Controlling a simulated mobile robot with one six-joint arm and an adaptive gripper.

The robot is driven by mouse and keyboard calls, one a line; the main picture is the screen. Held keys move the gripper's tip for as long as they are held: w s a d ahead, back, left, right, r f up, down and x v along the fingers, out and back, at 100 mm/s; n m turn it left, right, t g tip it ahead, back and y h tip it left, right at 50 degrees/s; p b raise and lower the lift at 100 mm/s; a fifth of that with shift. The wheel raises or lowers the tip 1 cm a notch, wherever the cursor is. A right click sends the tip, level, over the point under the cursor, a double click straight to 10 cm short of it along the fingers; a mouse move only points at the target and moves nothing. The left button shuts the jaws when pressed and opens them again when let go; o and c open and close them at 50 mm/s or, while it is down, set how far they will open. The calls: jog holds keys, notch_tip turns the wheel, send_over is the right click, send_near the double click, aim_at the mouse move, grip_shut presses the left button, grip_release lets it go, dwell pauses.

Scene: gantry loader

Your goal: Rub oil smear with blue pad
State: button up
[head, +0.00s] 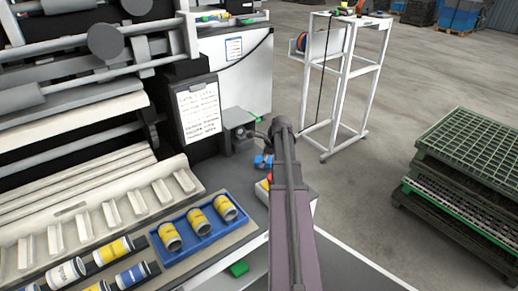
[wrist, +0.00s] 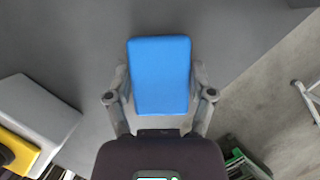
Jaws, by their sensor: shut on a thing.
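The blue pad (wrist: 160,75) is held between the two fingers of my gripper (wrist: 160,88) in the wrist view, with a finger at each side. Its flat face fills the space ahead of the jaws, above a plain grey surface. In the head view the blue pad (head: 262,161) shows as a small blue patch beside my arm, near the machine's dark base. My arm hides part of the surface there. I cannot make out an oil smear in either view.
A blue tray (head: 211,240) with three yellow-banded cans stands left of my arm. A green block (head: 239,268) lies near the front. A white frame cart (head: 342,88) and stacked green crates (head: 465,150) stand right, with open floor between. A pale box (wrist: 38,108) is left in the wrist view.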

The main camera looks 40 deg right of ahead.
aim_at(253, 169)
jog(key=shift+s+d, duration=0.15)
jog(key=shift+d, duration=1.95)
jog(key=shift+s+d, duration=0.1)
jog(key=shift+d, duration=0.1)
jog(key=shift+w+a, duration=0.2)
jog(key=shift+a, duration=1.95)
jog(key=shift+w+a, duration=0.2)
jog(key=shift+a, duration=1.9)
notch_tip(253, 169, up, 5)
jog(key=p, duration=0.4)
jog(key=shift+w+d+f, duration=0.1)
jog(key=shift+f, duration=0.1)
notch_tip(253, 169, up, 3)
jog(key=p, duration=0.3)
jog(key=shift+d, duration=0.1)
jog(key=shift+f, duration=0.2)
jog(key=shift+f+b, duration=2.8)
